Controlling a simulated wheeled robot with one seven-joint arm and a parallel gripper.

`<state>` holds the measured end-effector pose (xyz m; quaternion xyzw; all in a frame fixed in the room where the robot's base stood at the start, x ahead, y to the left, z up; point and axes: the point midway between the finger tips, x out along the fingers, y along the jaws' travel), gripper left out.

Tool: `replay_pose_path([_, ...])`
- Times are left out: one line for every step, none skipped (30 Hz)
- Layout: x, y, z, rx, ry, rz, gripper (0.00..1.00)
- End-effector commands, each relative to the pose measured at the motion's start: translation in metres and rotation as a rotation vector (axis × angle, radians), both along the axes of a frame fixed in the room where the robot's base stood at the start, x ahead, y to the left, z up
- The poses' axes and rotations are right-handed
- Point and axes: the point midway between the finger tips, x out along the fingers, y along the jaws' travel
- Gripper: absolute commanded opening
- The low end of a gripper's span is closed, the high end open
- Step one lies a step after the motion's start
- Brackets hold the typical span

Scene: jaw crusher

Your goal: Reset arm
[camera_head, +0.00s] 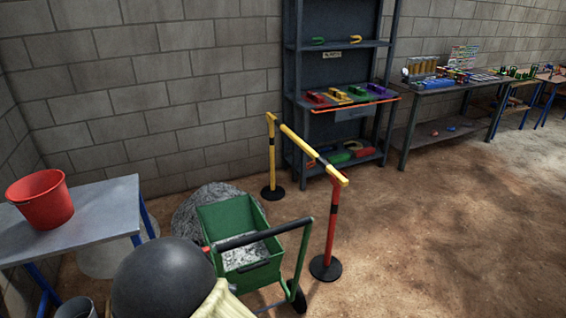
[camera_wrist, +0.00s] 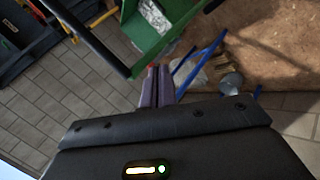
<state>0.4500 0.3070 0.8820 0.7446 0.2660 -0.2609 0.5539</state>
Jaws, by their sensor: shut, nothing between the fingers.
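My gripper (camera_wrist: 156,88) shows in the wrist view, with its two narrow fingers together and nothing between them. Past the fingertips is the green cart (camera_wrist: 160,25) with grey material in it. In the head view, part of my arm, a dark round joint and a pale link, shows at the bottom centre. My gripper itself does not show there. The green cart (camera_head: 240,232) stands just beyond that joint, its black handle running across it.
A red bucket (camera_head: 42,200) stands on a metal table (camera_head: 105,205) at left. Behind the cart are a grey heap (camera_head: 190,212) and a yellow-red barrier (camera_head: 315,158). Shelving (camera_head: 345,70) and a workbench (camera_head: 450,88) line the wall. The dirt floor at right is clear.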

Motion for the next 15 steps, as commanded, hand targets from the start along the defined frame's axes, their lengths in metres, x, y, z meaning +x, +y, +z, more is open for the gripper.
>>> replay_pose_path([0.006, -0.017, 0.011, 0.044, 0.044, -0.062, 0.00])
replay_pose_path([0.008, -0.025, 0.016, 0.070, 0.072, -0.094, 0.00])
replay_pose_path([0.009, -0.037, 0.021, 0.102, 0.109, -0.137, 0.00])
replay_pose_path([0.010, -0.045, 0.025, 0.126, 0.134, -0.169, 0.00])
replay_pose_path([0.010, -0.053, 0.030, 0.151, 0.160, -0.200, 0.00])
replay_pose_path([0.010, -0.064, 0.036, 0.182, 0.192, -0.243, 0.00])
replay_pose_path([0.010, -0.072, 0.040, 0.204, 0.216, -0.273, 0.00])
replay_pose_path([0.009, -0.081, 0.045, 0.227, 0.239, -0.306, 0.00])
replay_pose_path([0.009, -0.092, 0.051, 0.255, 0.268, -0.347, 0.00])
replay_pose_path([0.007, -0.100, 0.056, 0.276, 0.288, -0.378, 0.00])
replay_pose_path([0.006, -0.109, 0.061, 0.298, 0.309, -0.410, 0.00])
replay_pose_path([0.004, -0.120, 0.068, 0.323, 0.333, -0.450, 0.00])
replay_pose_path([0.002, -0.128, 0.074, 0.343, 0.352, -0.482, 0.00])
replay_pose_path([0.000, -0.137, 0.079, 0.361, 0.371, -0.513, 0.00])
replay_pose_path([-0.003, -0.147, 0.086, 0.385, 0.393, -0.553, 0.00])
